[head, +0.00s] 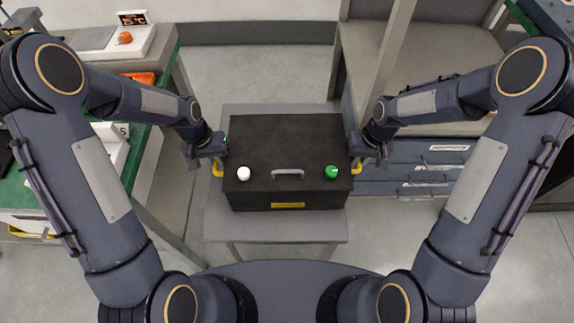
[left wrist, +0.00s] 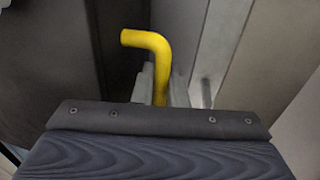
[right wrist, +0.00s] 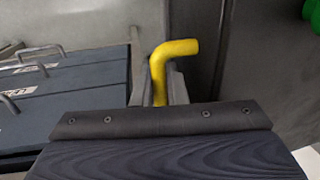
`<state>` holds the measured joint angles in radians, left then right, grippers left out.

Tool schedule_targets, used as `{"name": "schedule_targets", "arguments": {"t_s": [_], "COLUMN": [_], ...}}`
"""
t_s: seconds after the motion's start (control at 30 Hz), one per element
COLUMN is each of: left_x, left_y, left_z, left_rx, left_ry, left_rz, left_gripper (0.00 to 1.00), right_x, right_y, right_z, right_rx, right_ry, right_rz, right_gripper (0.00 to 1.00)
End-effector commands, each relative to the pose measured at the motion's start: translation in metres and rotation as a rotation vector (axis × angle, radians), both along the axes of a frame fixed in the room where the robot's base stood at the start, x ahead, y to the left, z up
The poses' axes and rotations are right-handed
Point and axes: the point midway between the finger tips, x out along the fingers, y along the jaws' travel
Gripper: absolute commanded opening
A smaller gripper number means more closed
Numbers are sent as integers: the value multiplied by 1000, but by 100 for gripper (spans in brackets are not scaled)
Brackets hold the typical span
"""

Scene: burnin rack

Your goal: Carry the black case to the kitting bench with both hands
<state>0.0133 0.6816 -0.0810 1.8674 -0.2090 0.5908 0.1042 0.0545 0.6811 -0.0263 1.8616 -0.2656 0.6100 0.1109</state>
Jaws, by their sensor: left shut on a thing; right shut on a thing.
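The black case (head: 285,150) is on a small grey table (head: 240,228) in the middle of the head view. Its top bears a grey handle, a white knob (head: 243,173) and a green knob (head: 331,172); a yellow label is on its front. My left gripper (head: 217,163) is shut on the yellow handle (left wrist: 150,42) at the case's left side. My right gripper (head: 357,162) is shut on the yellow handle (right wrist: 176,48) at its right side. The case looks level. I cannot tell whether its underside touches the table.
A green-topped bench (head: 150,110) with a device, an orange item and white boxes stands at the left. A bench with blue drawers (head: 415,165) stands close at the right. Grey floor (head: 240,72) is clear behind the case.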

Motion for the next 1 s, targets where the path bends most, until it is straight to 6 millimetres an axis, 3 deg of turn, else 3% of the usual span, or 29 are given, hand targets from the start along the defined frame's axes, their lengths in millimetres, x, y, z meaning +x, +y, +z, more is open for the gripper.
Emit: {"name": "schedule_targets", "arguments": {"t_s": [0.27, 0.8, 1.0], "left_x": [1, 1, 1], "left_y": [0, 1, 1], "left_z": [4, 49, 52], "left_rx": [0, 1, 1], "left_ry": [-3, -2, -2], "left_rz": [1, 0, 0], "left_gripper": [0, 0, 0], "right_x": [1, 1, 1], "right_y": [0, -1, -1], "right_z": [4, 49, 52], "right_rx": [0, -1, -1], "right_ry": [-4, -3, -2], "right_rz": [-1, -2, -1], "right_gripper": [0, 0, 0]}}
